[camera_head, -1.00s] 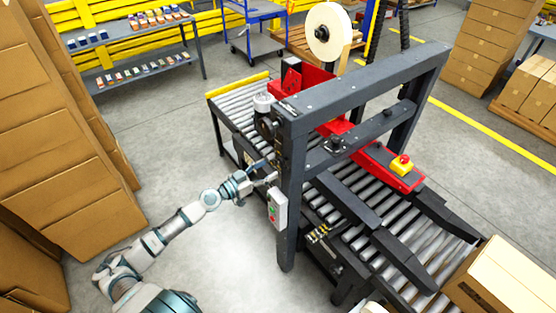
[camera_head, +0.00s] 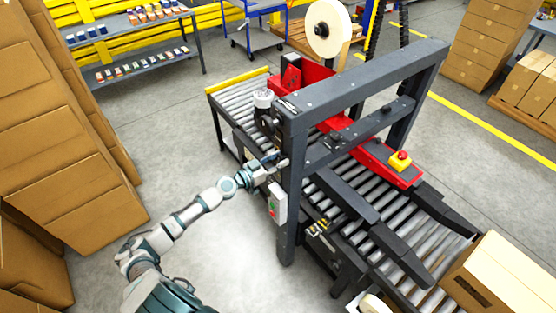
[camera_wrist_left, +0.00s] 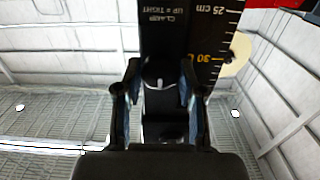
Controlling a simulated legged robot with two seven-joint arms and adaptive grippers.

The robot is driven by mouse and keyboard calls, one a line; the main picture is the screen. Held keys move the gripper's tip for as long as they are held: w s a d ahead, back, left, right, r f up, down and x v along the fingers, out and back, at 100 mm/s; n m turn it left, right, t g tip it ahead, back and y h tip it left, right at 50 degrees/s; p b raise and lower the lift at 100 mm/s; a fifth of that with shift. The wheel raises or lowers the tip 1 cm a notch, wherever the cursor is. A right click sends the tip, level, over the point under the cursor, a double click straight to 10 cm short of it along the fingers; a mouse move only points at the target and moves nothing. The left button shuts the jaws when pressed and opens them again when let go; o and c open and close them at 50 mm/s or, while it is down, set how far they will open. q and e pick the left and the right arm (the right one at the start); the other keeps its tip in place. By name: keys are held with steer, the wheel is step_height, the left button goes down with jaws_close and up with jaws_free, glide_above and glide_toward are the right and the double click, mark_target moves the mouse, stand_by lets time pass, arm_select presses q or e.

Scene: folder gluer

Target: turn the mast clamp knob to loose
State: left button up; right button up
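The mast of the carton machine (camera_head: 291,215) is a dark grey post with a crossbeam. My left gripper (camera_head: 275,160) is at the mast's left side, above a grey switch box. In the left wrist view the left gripper (camera_wrist_left: 160,88) has its two fingers apart, one on each side of a dark part with a pale curved highlight. That may be the clamp knob, but its shape and position are unclear. A label (camera_wrist_left: 167,17) reading "CLAMP UP = TIGHT" appears upside down beyond it. Contact with the fingers cannot be told. My right gripper is not in view.
A switch box (camera_head: 277,203) with red and green buttons hangs below the left gripper. A black scale (camera_wrist_left: 215,45) lies beside the label. Roller conveyor (camera_head: 238,104) runs behind the mast. Stacked cartons (camera_head: 75,150) stand at left; the floor between is clear.

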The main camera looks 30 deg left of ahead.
arm_select(q)
steer(key=shift+a, duration=0.1)
steer(key=shift+n, duration=0.4)
steer(key=n, duration=1.3)
steer(key=shift+a+p, duration=0.15)
steer(key=shift+p, duration=0.15)
steer(key=shift+f+n+p, duration=0.1)
steer(key=shift+n+p, duration=0.5)
steer(key=shift+n, duration=1.4)
steer(key=shift+f, duration=0.1)
